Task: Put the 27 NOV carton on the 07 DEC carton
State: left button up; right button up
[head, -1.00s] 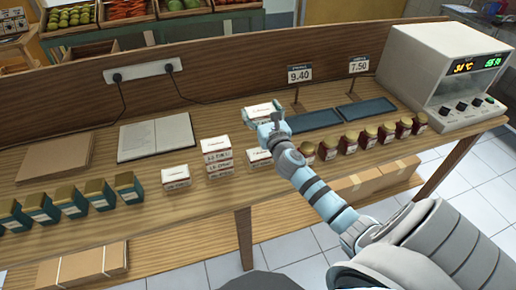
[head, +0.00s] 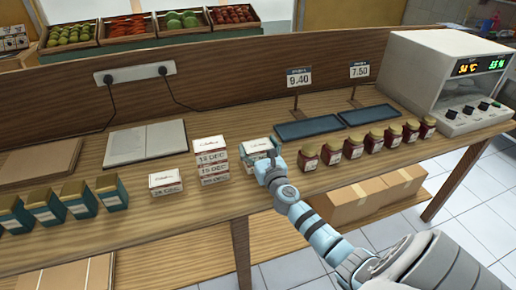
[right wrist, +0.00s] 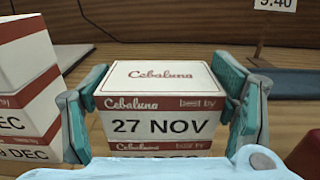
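The 27 NOV carton (right wrist: 160,126), white and red, is between the two fingers of my right gripper (right wrist: 163,100) in the right wrist view. The fingers lie against its left and right sides. It rests on another carton (right wrist: 160,152); only a strip of that one's front shows, and its date is mostly hidden. In the head view, the 27 NOV carton (head: 256,145) and my right gripper (head: 268,162) are right of a stack of cartons. My left gripper is not in view.
A stack of several DEC cartons (head: 213,150) stands close on the left, also in the right wrist view (right wrist: 22,80). Left of it is a single carton (head: 165,182). Red jars (head: 308,158) stand close on the right. Dark trays (head: 308,128) lie behind.

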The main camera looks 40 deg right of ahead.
jog(key=shift+o, duration=1.1)
jog(key=shift+r, duration=0.15)
jog(key=shift+s+r+p, duration=0.15)
jog(key=shift+p, duration=0.15)
jog(key=v, duration=1.2)
jog(key=shift+p, duration=0.3)
